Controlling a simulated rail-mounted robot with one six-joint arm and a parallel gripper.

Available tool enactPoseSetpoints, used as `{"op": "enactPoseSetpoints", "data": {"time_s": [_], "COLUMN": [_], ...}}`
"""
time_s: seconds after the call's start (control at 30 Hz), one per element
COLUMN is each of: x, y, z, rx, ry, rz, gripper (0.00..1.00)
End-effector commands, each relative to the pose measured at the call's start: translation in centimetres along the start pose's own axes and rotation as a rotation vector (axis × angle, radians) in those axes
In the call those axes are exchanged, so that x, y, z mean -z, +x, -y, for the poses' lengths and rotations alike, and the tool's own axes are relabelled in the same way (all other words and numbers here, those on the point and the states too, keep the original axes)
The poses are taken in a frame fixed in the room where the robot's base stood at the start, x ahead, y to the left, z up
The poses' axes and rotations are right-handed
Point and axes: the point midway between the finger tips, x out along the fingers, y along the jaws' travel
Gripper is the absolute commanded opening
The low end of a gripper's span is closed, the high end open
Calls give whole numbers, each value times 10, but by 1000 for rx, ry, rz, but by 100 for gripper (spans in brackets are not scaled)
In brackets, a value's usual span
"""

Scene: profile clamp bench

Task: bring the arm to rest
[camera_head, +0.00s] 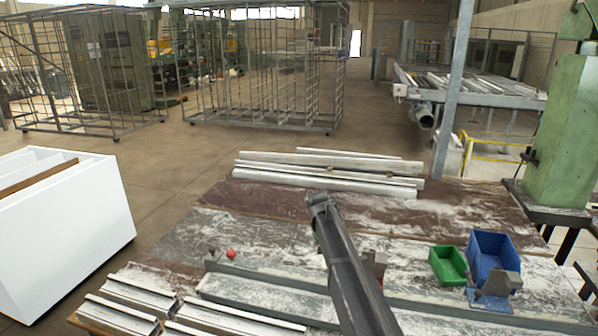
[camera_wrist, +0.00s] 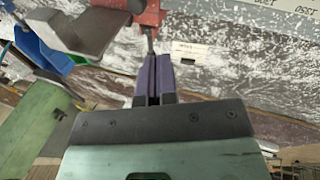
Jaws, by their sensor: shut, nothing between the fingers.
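My gripper (camera_wrist: 154,60) shows in the wrist view with its two dark purple fingers together and nothing between them. Its fingertips point toward the bench, just below a red clamp (camera_wrist: 145,11) and its screw in the picture; I cannot tell whether they touch. In the head view my dark grey arm (camera_head: 345,265) rises over the middle of the bench, and I cannot make out the gripper there. A red part (camera_head: 379,260) shows beside the arm, partly hidden by it.
The worn bench (camera_head: 270,208) carries long pale profiles (camera_head: 320,174) at the back and short ones (camera_head: 130,290) at front left. A green bin (camera_head: 447,265) and a blue bin (camera_head: 493,255) stand right of the arm. A green column (camera_head: 562,130) rises at right.

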Motion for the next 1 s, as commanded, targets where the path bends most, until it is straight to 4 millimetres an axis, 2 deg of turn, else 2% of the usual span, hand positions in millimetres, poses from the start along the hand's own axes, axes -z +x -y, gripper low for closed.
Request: {"op": "enactPoseSetpoints", "data": {"time_s": [0.03, 0.07, 0.1, 0.2, 0.3, 0.33, 0.4, 0.47, 1.0], "x": [-71, -102, -143, -234, -298, -310, -330, -335, -330], "y": [7, 10, 13, 19, 22, 24, 26, 29, 29], "z": [-8, -11, -14, -21, -26, -28, -31, -34, -36], "rx": [55, 91, 139, 241, 307, 319, 329, 328, 326], "ry": [-41, -67, -95, -146, -154, -149, -139, -132, -125], "rz": [14, 21, 29, 40, 46, 48, 50, 51, 52], "gripper": [0, 0, 0, 0, 0, 0, 0, 0, 0]}}
